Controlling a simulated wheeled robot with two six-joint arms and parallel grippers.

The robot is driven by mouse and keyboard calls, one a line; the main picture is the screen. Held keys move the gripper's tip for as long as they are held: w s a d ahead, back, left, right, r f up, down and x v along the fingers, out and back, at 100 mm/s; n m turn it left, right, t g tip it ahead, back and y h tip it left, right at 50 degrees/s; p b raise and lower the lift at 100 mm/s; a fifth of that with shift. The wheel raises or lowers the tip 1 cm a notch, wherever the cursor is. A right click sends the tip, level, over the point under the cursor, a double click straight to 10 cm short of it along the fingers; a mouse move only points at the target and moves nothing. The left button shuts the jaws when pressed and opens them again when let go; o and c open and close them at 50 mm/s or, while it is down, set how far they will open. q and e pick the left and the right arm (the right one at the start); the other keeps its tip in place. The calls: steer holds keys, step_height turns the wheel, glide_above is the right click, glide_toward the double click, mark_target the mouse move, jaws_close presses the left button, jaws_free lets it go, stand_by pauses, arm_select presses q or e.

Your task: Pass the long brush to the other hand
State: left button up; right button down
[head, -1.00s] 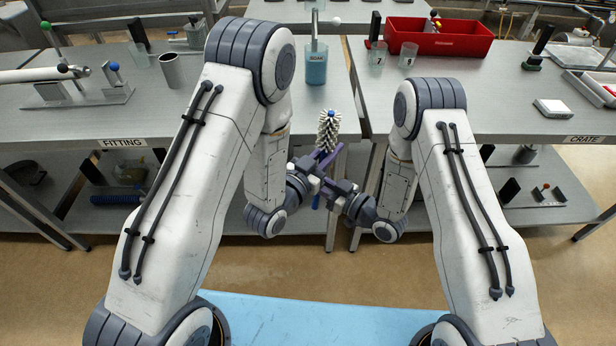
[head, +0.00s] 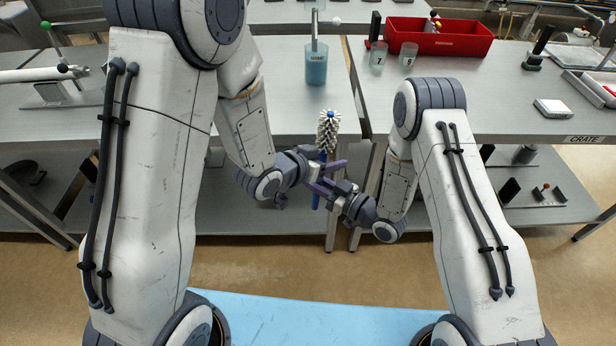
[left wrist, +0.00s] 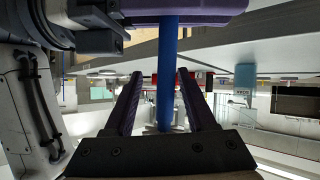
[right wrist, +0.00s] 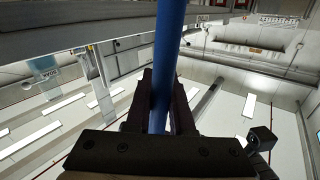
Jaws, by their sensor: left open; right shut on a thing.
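The long brush has white bristles (head: 328,132) at the top and a blue handle (head: 317,198), and is held roughly upright in front of the tables. My right gripper (head: 322,186) is shut on the handle. My left gripper (head: 331,168) is just above it, below the bristles. In the left wrist view the blue handle (left wrist: 167,80) passes between the open fingers, with gaps on both sides. In the right wrist view the handle (right wrist: 169,50) runs between the right fingers. The grippers partly hide the handle in the head view.
A red bin (head: 440,38) and two small clear cups (head: 377,56) stand on the right table (head: 470,85). The brush is in front of the gap between the tables.

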arm_select(q)
steer(key=s+a+r+g+y, duration=0.3)
steer(key=s, duration=0.4)
steer(key=s+a+r+m+g+y, duration=0.1)
steer(key=s+a+r+g+y, duration=0.25)
steer(key=s, duration=0.35)
steer(key=s+a+r+g+y, duration=0.2)
steer(key=s+a, duration=0.2)
steer(key=s, duration=0.3)
steer(key=s+d+g+h, duration=0.1)
steer(key=s+d+h, duration=0.1)
steer(key=s+d, duration=0.4)
steer(key=shift+f, duration=0.3)
steer(key=shift+a, duration=0.1)
